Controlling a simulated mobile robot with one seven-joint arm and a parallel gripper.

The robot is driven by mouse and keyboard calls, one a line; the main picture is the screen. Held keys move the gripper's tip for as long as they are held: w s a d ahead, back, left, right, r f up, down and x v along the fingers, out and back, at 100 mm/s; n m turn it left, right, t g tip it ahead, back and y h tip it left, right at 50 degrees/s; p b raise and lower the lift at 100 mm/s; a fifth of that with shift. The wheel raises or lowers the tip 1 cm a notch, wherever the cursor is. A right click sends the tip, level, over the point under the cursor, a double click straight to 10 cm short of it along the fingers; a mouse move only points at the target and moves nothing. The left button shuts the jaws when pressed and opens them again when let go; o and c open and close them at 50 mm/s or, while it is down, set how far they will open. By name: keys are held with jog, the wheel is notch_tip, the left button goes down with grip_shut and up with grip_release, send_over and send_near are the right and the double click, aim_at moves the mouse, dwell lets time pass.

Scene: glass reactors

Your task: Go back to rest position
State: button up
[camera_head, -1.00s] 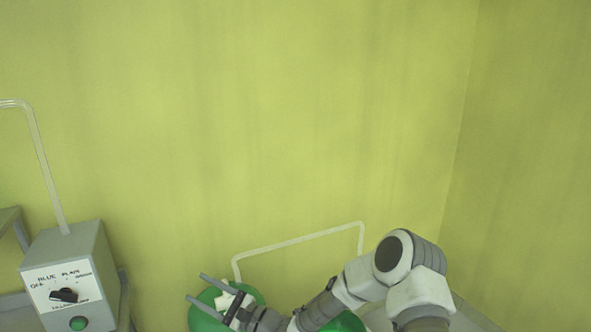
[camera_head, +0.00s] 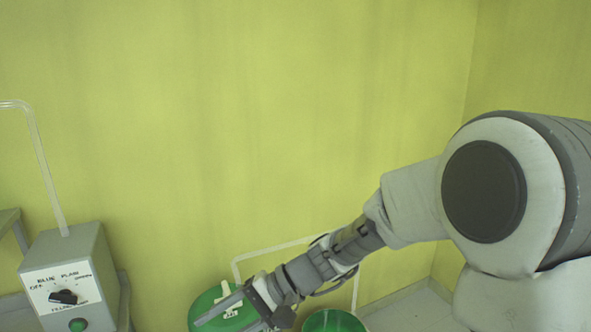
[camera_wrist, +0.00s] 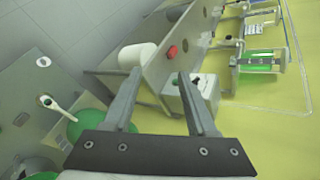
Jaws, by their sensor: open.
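My gripper (camera_head: 221,326) is at the bottom of the head view, pointing down and left, with its fingers apart and nothing between them. It is in front of a green round container (camera_head: 208,303) with a white valve-like fitting (camera_head: 228,300) on top. I cannot tell the gap between them. In the wrist view both fingers of my gripper (camera_wrist: 159,73) are spread and empty. My arm comes in from the right and is large in the head view.
A grey control box (camera_head: 65,265) with a black knob (camera_head: 64,297) and a green button (camera_head: 78,324) stands at left. A second green container (camera_head: 334,321) sits below my arm. The wrist view shows a red button (camera_wrist: 172,52) and a glass vessel with green liquid (camera_wrist: 259,62).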

jog(key=s+d+r+t+h, duration=0.2)
jog(key=s+d+h, duration=0.1)
jog(key=d, duration=0.6)
jog(key=s+d+r+n+t+h, duration=0.1)
jog(key=s+d+r+t+h, duration=0.2)
jog(key=d, duration=0.6)
jog(key=s+d+r+n+t+h, duration=0.1)
jog(key=s+d+r+t+h, duration=0.2)
jog(key=d, duration=0.6)
jog(key=shift+s+h, duration=1.1)
jog(key=shift+s, duration=0.15)
